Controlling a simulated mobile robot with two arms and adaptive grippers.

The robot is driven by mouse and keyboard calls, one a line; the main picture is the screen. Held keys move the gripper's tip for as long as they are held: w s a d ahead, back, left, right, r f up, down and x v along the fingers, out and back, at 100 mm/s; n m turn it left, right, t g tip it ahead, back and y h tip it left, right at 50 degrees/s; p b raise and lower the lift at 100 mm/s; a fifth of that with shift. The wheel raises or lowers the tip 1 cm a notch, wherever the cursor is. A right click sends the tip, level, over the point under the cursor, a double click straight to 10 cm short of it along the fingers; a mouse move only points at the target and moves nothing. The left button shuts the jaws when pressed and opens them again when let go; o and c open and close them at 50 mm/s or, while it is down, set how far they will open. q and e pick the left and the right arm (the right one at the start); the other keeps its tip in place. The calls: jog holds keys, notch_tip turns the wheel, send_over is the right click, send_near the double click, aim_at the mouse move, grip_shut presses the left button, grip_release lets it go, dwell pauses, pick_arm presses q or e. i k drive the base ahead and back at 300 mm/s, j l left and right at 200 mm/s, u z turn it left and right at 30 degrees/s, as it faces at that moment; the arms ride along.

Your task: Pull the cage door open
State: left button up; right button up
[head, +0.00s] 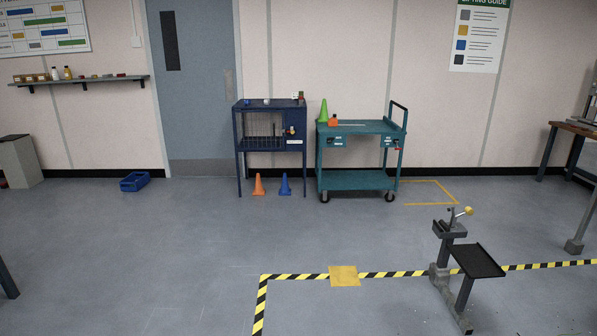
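A dark blue cage (241,140) on tall legs stands against the back wall in the head view, between the grey-blue door of the room and a teal cart. Its front has a see-through panel with thin vertical bars (263,128), which looks like the cage door. To the right of it is a blue panel with small red and light-coloured parts and a white label. The cage is far off and small, so I cannot make out a handle or tell for sure whether its door is shut. Neither of my grippers is in view.
The teal cart (352,180) stands close to the cage's right side. A blue crate (135,181) lies to the left. A grey stand (446,252) is near right. The floor before the cage is clear.

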aim_at(282, 111)
jog(key=i, duration=4.3)
